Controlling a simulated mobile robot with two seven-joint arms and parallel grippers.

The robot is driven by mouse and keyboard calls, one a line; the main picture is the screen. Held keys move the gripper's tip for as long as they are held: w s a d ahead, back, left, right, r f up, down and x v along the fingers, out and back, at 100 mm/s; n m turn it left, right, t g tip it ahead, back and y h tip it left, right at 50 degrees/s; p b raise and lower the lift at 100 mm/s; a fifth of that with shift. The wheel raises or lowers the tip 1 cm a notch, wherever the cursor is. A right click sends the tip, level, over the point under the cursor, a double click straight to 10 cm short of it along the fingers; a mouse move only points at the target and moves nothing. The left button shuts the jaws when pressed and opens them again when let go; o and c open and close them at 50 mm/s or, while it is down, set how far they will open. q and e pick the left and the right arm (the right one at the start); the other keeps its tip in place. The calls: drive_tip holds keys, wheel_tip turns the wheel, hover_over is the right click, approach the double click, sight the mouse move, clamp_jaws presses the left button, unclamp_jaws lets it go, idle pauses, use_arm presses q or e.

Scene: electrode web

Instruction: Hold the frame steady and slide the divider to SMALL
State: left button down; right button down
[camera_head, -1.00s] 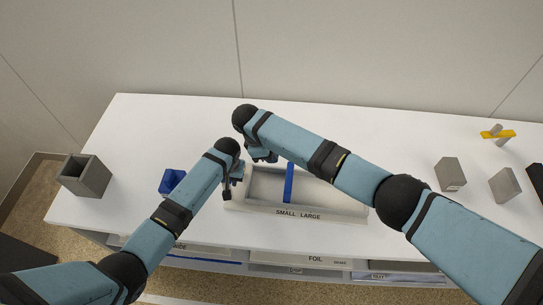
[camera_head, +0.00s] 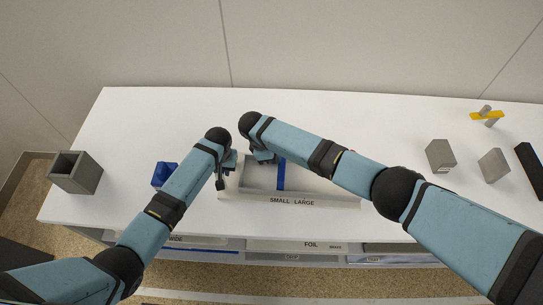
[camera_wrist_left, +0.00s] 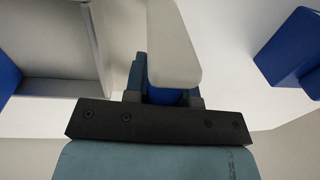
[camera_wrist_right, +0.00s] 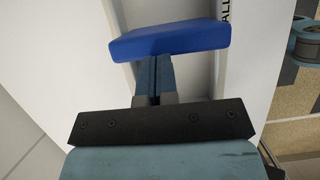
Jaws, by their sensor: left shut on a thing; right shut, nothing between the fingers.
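The pale frame (camera_head: 230,194) lies on the white table, its front lip marked SMALL at left and LARGE at right. The blue divider (camera_head: 281,174) stands across it near the boundary of the two words. My left gripper (camera_head: 223,172) is at the frame's left end, shut on a pale piece (camera_wrist_left: 173,45) that looks like the frame's handle. My right gripper (camera_head: 264,158) is shut and empty over the frame, left of the divider. In the right wrist view its closed fingers (camera_wrist_right: 154,68) reach the divider (camera_wrist_right: 168,40); contact cannot be told. My right arm hides part of the frame's right side.
A grey open box (camera_head: 76,173) is at the far left. Grey blocks (camera_head: 440,155) and a yellow piece (camera_head: 487,115) are at the right. The table behind the frame is clear.

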use_arm(q)
drive_tip(key=shift+s+f, duration=0.25)
drive_tip(key=shift+f, duration=0.05)
use_arm(e)
drive_tip(key=shift+d+f, duration=0.15)
drive_tip(key=shift+d, duration=0.3)
drive_tip(key=v, duration=1)
drive_tip(key=shift+r, duration=0.2)
drive_tip(key=shift+s+a, duration=0.1)
drive_tip(key=shift+a, duration=0.05)
